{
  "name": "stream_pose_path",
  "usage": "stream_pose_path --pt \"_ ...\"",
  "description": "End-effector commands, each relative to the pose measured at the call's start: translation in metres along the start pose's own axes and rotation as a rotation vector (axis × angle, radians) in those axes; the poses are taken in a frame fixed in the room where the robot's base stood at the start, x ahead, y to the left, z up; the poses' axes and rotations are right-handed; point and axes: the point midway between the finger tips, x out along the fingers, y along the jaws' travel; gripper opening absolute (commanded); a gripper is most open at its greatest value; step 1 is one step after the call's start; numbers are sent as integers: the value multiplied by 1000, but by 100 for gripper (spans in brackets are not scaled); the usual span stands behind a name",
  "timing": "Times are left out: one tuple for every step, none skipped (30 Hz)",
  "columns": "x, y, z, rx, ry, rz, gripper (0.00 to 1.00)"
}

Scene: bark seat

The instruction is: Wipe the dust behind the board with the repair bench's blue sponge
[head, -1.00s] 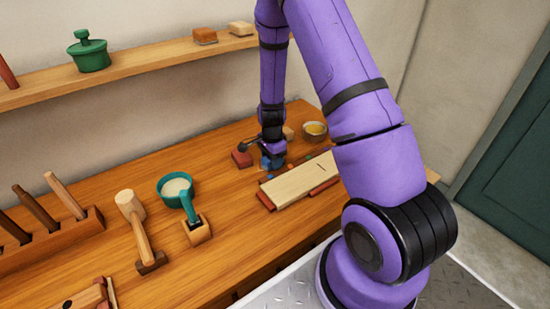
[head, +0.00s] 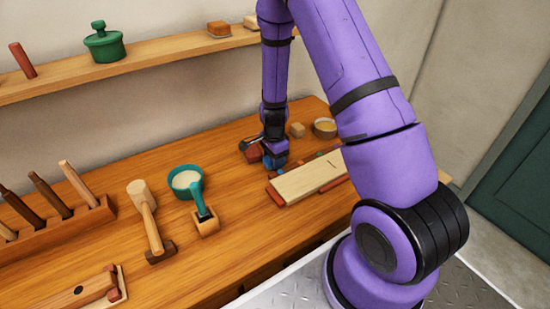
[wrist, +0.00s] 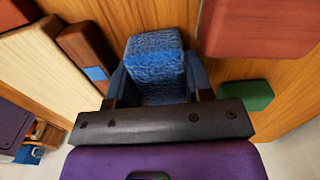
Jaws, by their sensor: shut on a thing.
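My gripper (head: 275,157) is shut on the blue sponge (wrist: 157,58), which sits between its two fingers in the wrist view. In the head view the sponge (head: 276,165) shows as a small blue patch under the gripper, low at the bench top. The pale wooden board (head: 307,181) lies on red-brown blocks just to the right and in front of the gripper. The board also shows at the left of the wrist view (wrist: 42,75). The gripper is near the board's back left corner. I cannot make out the dust; the sponge's underside is hidden.
A red block (head: 252,153) stands close to the left of the gripper. A green block (wrist: 246,95) shows in the wrist view. A teal bowl (head: 186,181) and mallet (head: 146,215) stand left.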

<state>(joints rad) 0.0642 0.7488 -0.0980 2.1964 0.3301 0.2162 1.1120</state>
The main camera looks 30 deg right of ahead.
Motion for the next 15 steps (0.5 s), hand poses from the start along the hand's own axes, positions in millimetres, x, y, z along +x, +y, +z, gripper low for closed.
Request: stream_pose_path --pt "-5 -1 0 0 1 -3 25" --pt "-8 -1 0 0 1 -4 25" --pt "-12 -1 0 0 2 -4 25" --pt "-14 -1 -1 0 2 -4 25" --pt "-17 -1 -1 1 2 -5 25" --pt "-20 -2 -1 1 2 -6 25" --pt "-23 -2 -1 1 2 -6 25" --pt "-26 -2 -1 1 2 -6 25" --pt "-29 -2 -1 1 2 -6 25" --pt "-32 -2 -2 1 3 -6 25" --pt "-34 -2 -2 2 3 -7 25" --pt "-38 -2 -2 2 3 -7 25" --pt "-40 -2 -2 1 3 -7 25" --pt "-43 -2 -2 1 3 -6 25" --pt "-46 -2 -2 1 3 -7 25"
